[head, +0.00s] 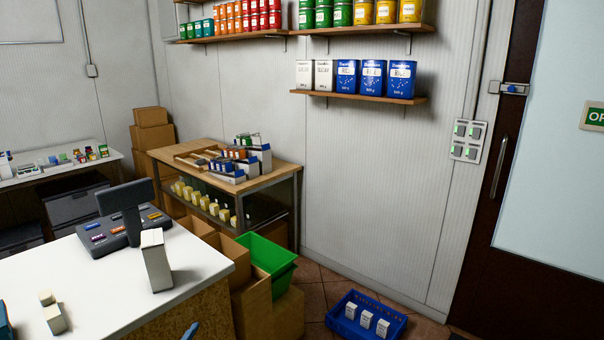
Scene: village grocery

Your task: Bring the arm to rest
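Neither of my grippers can be made out in the head view, and no arm is clearly seen. A small blue piece (190,331) pokes in at the bottom edge, by the counter's front side; too little of it shows to tell what it is. The white counter (205,262) fills the lower left. A white carton (156,261) stands upright near its right end. Two small pale boxes (53,316) stand at the near left.
A till (122,228) with a dark screen stands on the counter. Cardboard boxes (255,302) and a green crate (268,256) stand beyond its right end. A blue crate (346,328) with white cartons lies on the floor. A wooden table (282,170) stands at the wall.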

